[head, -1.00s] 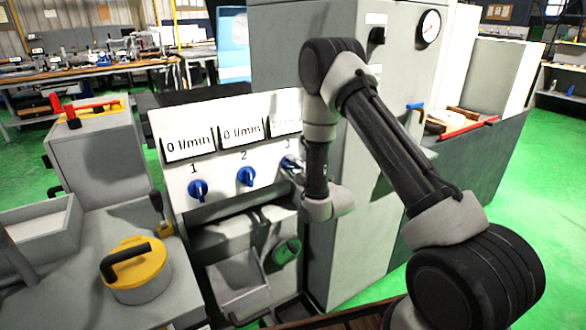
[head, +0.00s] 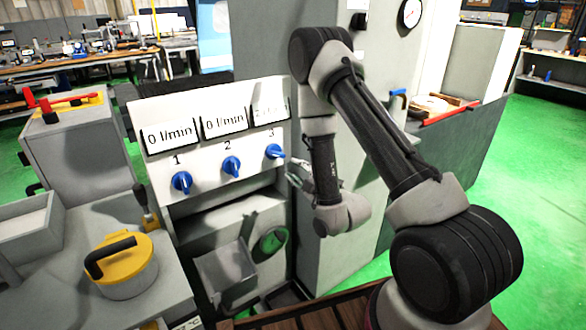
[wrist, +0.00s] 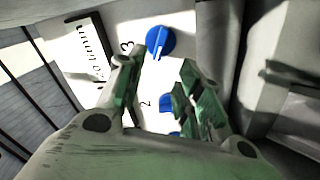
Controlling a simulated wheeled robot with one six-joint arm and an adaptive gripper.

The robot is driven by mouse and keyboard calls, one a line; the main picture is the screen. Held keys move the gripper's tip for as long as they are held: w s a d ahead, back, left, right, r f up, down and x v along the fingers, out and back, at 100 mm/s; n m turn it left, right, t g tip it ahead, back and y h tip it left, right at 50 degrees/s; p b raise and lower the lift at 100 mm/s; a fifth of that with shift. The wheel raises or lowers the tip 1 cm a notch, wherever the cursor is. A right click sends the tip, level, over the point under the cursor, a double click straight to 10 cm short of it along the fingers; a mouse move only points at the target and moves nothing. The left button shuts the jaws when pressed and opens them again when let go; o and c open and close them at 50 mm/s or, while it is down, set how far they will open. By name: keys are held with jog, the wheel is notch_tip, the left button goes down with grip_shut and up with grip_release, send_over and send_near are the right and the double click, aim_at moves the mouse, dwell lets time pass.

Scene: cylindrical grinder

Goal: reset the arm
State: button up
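My gripper (head: 300,172) is just right of the white control panel (head: 222,180), apart from blue knob 3 (head: 274,151). In the wrist view its two fingers (wrist: 160,78) are spread with nothing between their tips. Knob 3 also shows in the wrist view (wrist: 160,41), beyond the fingertips. Knob 2 (head: 231,166) and knob 1 (head: 181,182) sit to its left. The displays above knobs 1 and 2 read 0 l/min. The display above knob 3 (head: 269,108) is partly shaded and I cannot read it. My arm is bent, with its wrist low beside the grey cabinet.
The tall grey cabinet (head: 318,250) stands right behind my wrist. A blue lever (head: 398,92) and a red bar (head: 452,112) are farther right. A yellow-lidded pot (head: 124,262) is at lower left. Green floor (head: 490,200) is open on the right.

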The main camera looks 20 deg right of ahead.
dwell(0.4)
jog(key=s+d+f+m+g+h, duration=0.2)
jog(key=s+f+m+g, duration=0.3)
jog(key=f, duration=0.3)
jog(key=s+d+f+m+g+h, duration=0.2)
jog(key=s+f+g, duration=0.3)
jog(key=f+g, duration=0.25)
jog(key=s+d+r+m, duration=0.2)
jog(key=s+r, duration=0.5)
jog(key=r, duration=0.6)
jog(key=s+d+r+m+h, duration=0.1)
jog(key=s+d+r+m, duration=0.2)
jog(key=s+r, duration=0.5)
jog(key=s+d+r+m, duration=0.2)
jog(key=s+r+m, duration=0.2)
jog(key=r, duration=1.5)
jog(key=s, duration=0.3)
jog(key=shift+s+d+h, duration=0.3)
jog(key=shift+d, duration=0.05)
jog(key=shift+g, duration=0.25)
